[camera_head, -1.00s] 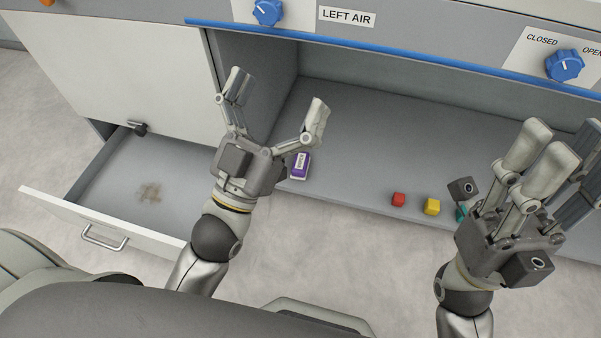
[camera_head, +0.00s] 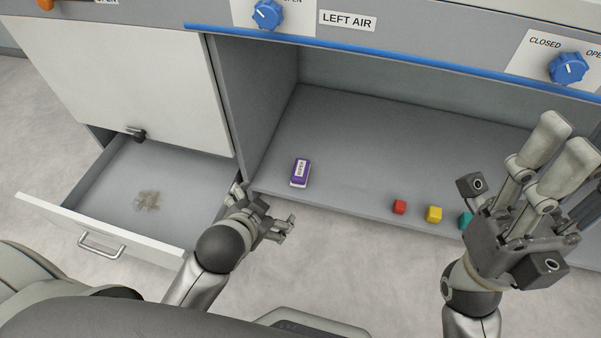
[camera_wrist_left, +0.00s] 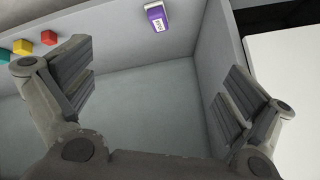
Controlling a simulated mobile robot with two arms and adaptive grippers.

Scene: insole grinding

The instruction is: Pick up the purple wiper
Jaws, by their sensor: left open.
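The purple wiper (camera_head: 300,172) has a white label and a pale base. It lies on the grey shelf floor (camera_head: 350,140), near the left wall of the open compartment. It also shows at the top of the left wrist view (camera_wrist_left: 157,18). My left gripper (camera_head: 266,205) is below and left of the wiper, in front of the shelf edge, apart from it. In the left wrist view its fingers (camera_wrist_left: 160,100) are spread wide with nothing between them. My right gripper (camera_head: 555,150) points up at the right with its fingers apart and appears empty.
A red cube (camera_head: 399,207), a yellow cube (camera_head: 434,214) and a teal cube (camera_head: 466,220) stand along the shelf front, the teal one close to my right gripper. An open drawer (camera_head: 75,222) with a brownish smudge is at the left. The shelf behind the wiper is clear.

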